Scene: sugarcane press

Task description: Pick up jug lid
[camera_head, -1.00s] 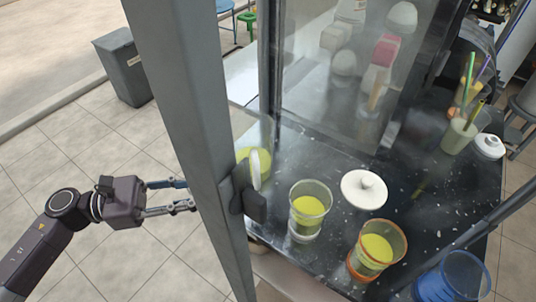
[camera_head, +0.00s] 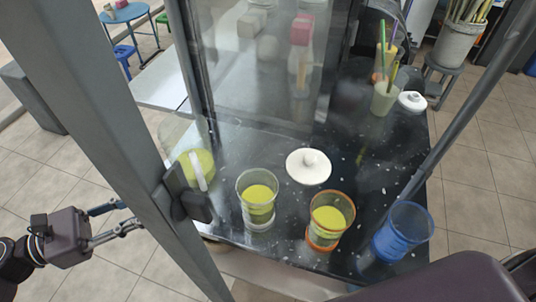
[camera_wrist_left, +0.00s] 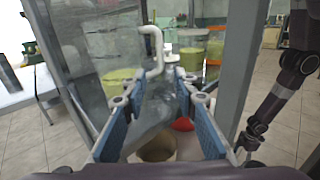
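A round white lid with a knob (camera_head: 308,166) lies flat on the dark speckled counter, behind two cups of yellow-green juice. A smaller white lid (camera_head: 412,101) lies at the counter's far right. A clear jug with green juice (camera_head: 197,165) stands at the counter's left, partly behind a grey post. My left gripper (camera_head: 130,214) is open and empty, left of the post and apart from both lids. In the left wrist view its blue-padded fingers (camera_wrist_left: 162,105) are spread, with a white bent bar beyond them. My right gripper is not seen.
The grey post (camera_head: 130,140) stands between my left gripper and the counter. An juice cup (camera_head: 257,205), an orange-rimmed cup (camera_head: 328,222) and a blue cup (camera_head: 403,232) line the front edge. A straw holder (camera_head: 384,98) stands at the back right. A thin grey bar crosses the right side.

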